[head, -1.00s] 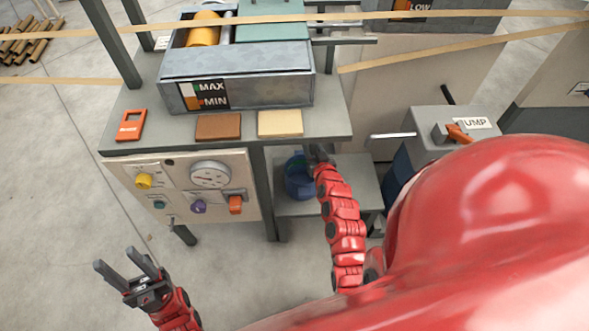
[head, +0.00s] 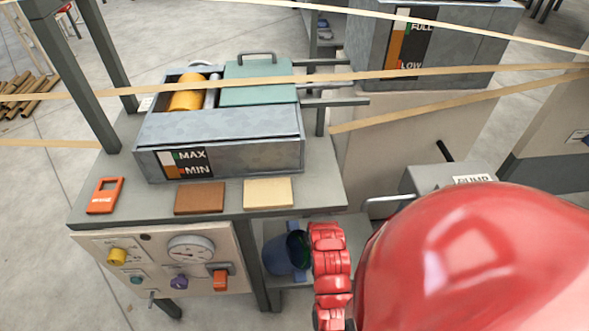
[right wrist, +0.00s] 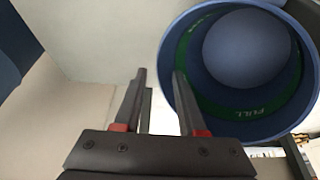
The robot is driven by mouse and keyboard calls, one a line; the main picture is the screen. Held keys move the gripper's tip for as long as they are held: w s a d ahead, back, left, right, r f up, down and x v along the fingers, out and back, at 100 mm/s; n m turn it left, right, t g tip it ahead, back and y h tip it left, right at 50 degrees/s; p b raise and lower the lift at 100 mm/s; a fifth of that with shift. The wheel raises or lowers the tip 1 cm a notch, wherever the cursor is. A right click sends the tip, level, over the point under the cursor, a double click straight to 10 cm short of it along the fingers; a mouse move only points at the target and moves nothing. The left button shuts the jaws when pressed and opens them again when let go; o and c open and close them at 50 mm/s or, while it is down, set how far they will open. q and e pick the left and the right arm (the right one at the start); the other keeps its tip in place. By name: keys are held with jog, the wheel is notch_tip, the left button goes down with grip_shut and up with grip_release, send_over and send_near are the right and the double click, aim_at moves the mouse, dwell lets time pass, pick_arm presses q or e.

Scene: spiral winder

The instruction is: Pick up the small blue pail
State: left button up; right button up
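The small blue pail (head: 278,257) is on the low shelf under the bench in the head view, partly behind my right arm. In the right wrist view the pail (right wrist: 233,130) fills the upper right, its mouth facing the camera, with a green band marked FULL inside. My right gripper (right wrist: 160,72) is open, its fingers apart. The pail's left rim shows between the fingertips, and the right finger overlaps the mouth. I cannot tell whether either finger touches it. My right gripper is hidden in the head view. My left gripper is out of view.
The bench (head: 325,180) overhangs the low shelf (head: 350,232). On it are a metal trough (head: 240,155), a brown block (head: 200,197), a cream block (head: 268,192) and an orange tag (head: 105,195). A control panel (head: 150,262) hangs below. Tan strips cross above the bench.

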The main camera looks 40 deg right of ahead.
jog(key=x, duration=0.5)
jog(key=shift+w+d+r+b, duration=0.1)
jog(key=shift+w+d+b, duration=0.15)
jog(key=shift+b, duration=0.05)
jog(key=shift+c, duration=0.3)
grip_shut()
